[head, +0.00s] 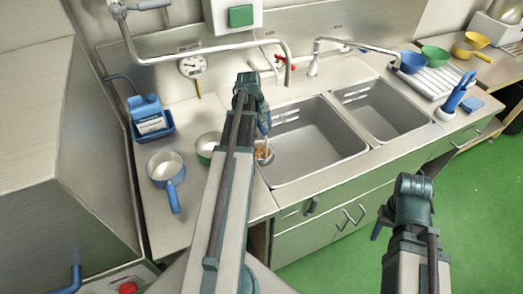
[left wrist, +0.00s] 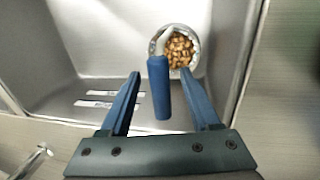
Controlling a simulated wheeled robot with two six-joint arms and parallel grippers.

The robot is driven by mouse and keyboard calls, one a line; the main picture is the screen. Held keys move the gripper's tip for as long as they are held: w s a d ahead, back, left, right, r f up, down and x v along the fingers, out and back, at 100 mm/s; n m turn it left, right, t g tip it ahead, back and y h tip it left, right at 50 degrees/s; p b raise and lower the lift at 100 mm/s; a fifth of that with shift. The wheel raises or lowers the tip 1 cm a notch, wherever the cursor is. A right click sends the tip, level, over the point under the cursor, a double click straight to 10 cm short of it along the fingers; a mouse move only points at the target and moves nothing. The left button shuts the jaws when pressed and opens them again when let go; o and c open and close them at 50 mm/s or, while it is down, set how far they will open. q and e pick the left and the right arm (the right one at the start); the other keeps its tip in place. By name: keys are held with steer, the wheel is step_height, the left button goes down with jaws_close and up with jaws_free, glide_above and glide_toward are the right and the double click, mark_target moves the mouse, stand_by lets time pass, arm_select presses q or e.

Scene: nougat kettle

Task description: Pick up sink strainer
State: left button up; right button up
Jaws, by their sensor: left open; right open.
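The sink strainer (left wrist: 181,50) is a round metal cup with brown bits in it and a blue handle. In the left wrist view it sits at the sink wall, and its handle points toward my left gripper (left wrist: 160,76). The handle lies between the two open blue fingers, with a gap on each side. In the head view the strainer (head: 263,153) shows at the left edge of the left basin, partly hidden by my left arm. My left gripper (head: 265,124) is just above it. My right gripper (head: 378,228) is open in front of the counter, away from the strainer.
A blue-handled pot (head: 165,168), another pot (head: 207,146) and a blue jug (head: 147,113) stand on the left counter. Taps (head: 287,62) reach over the sink. Bowls (head: 433,55) stand at the right.

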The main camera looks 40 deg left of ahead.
arm_select(q)
jaws_close()
stand_by(0.4)
step_height(320, 180, up, 15)
steer(key=p, duration=1.5)
